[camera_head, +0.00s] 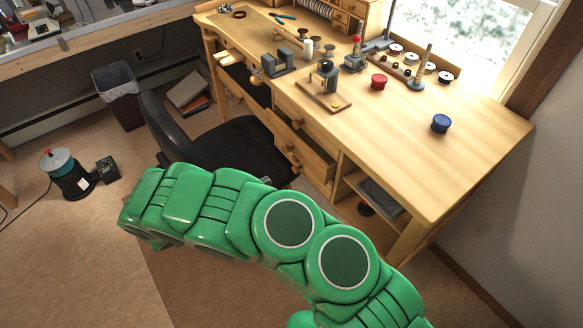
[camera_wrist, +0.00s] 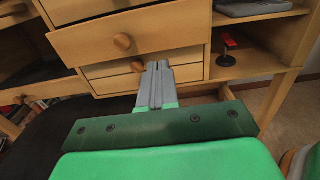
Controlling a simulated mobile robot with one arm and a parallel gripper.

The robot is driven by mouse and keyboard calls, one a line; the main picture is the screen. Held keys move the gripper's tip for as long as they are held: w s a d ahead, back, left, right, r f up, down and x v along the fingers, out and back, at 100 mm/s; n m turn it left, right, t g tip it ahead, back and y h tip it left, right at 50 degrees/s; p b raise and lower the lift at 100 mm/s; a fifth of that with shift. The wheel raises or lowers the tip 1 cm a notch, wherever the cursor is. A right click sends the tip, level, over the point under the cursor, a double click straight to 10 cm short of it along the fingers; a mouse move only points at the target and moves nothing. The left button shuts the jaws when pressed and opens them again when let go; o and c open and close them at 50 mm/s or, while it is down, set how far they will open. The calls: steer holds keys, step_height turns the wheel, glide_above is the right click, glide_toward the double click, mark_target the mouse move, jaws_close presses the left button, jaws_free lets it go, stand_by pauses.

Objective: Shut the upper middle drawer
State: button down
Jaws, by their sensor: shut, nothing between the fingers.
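In the wrist view a wooden drawer (camera_wrist: 170,30) with a round knob stands pulled out beyond the drawer fronts under it; I take it for the upper middle drawer. It also shows in the head view as a pulled-out drawer (camera_head: 307,157) in the desk's drawer stack. My gripper (camera_wrist: 158,66) has its grey fingers together with nothing between them. The fingertips appear just below the drawer's lower edge and right of its knob, in front of the lower drawers (camera_wrist: 182,73). Whether they touch anything I cannot tell. In the head view my green arm hides the gripper.
The desk (camera_head: 460,150) carries small tools, a red jar (camera_head: 379,82) and a blue jar (camera_head: 440,123). A black chair (camera_head: 235,150) stands close left of the drawers. An open shelf (camera_wrist: 265,60) lies right of them. A bin (camera_head: 118,90) stands further left.

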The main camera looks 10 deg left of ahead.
mark_target(305, 159)
steer(key=x, duration=1.4)
steer(key=shift+a, duration=0.1)
steer(key=shift+x, duration=2.6)
steer(key=v, duration=1.5)
steer(key=shift+w, duration=0.1)
